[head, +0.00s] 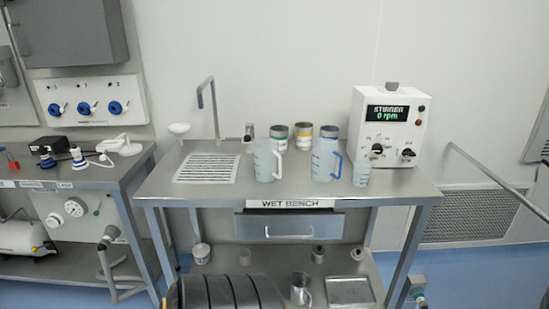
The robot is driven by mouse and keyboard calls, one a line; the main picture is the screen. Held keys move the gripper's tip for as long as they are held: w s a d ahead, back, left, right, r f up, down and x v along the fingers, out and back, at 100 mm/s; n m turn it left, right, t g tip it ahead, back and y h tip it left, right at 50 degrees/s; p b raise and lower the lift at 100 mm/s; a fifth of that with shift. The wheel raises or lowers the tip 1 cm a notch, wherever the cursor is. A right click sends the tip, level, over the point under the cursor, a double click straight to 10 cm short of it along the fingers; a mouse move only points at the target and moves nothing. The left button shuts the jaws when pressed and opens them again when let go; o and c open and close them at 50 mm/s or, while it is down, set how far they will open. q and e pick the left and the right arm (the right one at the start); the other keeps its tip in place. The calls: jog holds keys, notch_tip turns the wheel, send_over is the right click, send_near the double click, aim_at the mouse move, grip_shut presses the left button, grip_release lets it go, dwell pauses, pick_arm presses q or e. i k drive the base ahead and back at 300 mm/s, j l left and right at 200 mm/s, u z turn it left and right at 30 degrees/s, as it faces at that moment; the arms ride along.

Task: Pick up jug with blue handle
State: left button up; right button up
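The jug with the blue handle (322,162) stands upright on the wet bench (220,193), right of the middle. It is translucent and pale blue with markings, and its blue handle is on its right side. A similar jug with a white handle (265,162) stands to its left, with a gap between them. Neither of my grippers is in view, and nothing is seen touching the jug.
Several lidded jars (303,134) stand behind the jugs. A small beaker (361,175) is close to the right of the blue-handled jug. The stirrer unit (388,130) stands at the right, and a tap (210,98) and drain grille (207,168) are at the left.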

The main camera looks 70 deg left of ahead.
aim_at(325, 153)
jog(key=j+u, duration=0.1)
jog(key=u, duration=1.85)
